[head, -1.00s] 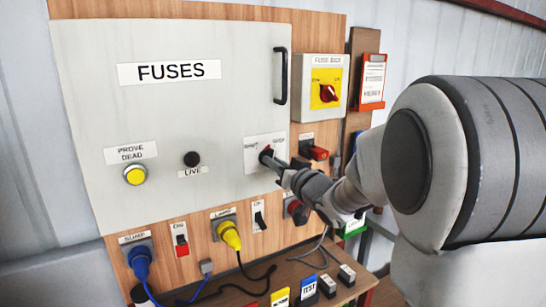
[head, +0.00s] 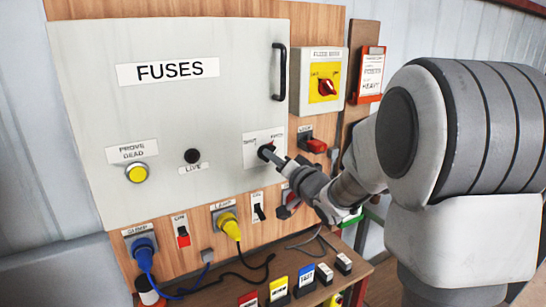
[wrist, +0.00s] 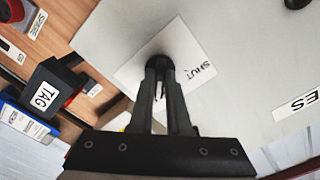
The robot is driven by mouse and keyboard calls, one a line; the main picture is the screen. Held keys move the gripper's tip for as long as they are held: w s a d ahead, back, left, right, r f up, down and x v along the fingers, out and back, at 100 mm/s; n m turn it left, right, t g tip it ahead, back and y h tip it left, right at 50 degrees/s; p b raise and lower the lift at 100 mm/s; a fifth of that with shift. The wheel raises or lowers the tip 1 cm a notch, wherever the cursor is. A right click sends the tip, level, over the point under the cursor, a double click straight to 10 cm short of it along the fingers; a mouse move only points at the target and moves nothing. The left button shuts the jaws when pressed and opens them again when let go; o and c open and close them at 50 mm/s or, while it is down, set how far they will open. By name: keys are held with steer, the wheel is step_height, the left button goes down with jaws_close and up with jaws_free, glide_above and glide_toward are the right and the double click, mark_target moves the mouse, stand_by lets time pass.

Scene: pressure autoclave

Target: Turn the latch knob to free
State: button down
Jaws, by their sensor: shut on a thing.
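The round black latch knob (head: 265,152) sits on a white label plate (head: 256,138) at the lower right of the grey FUSES door (head: 230,100). My gripper (head: 271,155) reaches it from the lower right and is shut on the knob. In the wrist view both fingers of my gripper (wrist: 161,68) close on the black knob (wrist: 168,42), and they hide part of it. The plate (wrist: 185,62) reads SHUT on one side in that view. The word on its other side is hidden there. The exact angle of the knob is hard to tell.
The door's black handle (head: 279,72) is above the knob. A red padlock-like block (head: 316,146) is close beside my gripper. Plugs and switches sit below, above a shelf (head: 366,270) with several tags.

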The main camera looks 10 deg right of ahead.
stand_by(0.3)
steer(key=c, duration=0.9)
jaws_free()
steer(key=b+v, duration=0.1)
steer(key=v, duration=1.6)
steer(key=shift+s+r, duration=0.1)
steer(key=shift+s, duration=0.1)
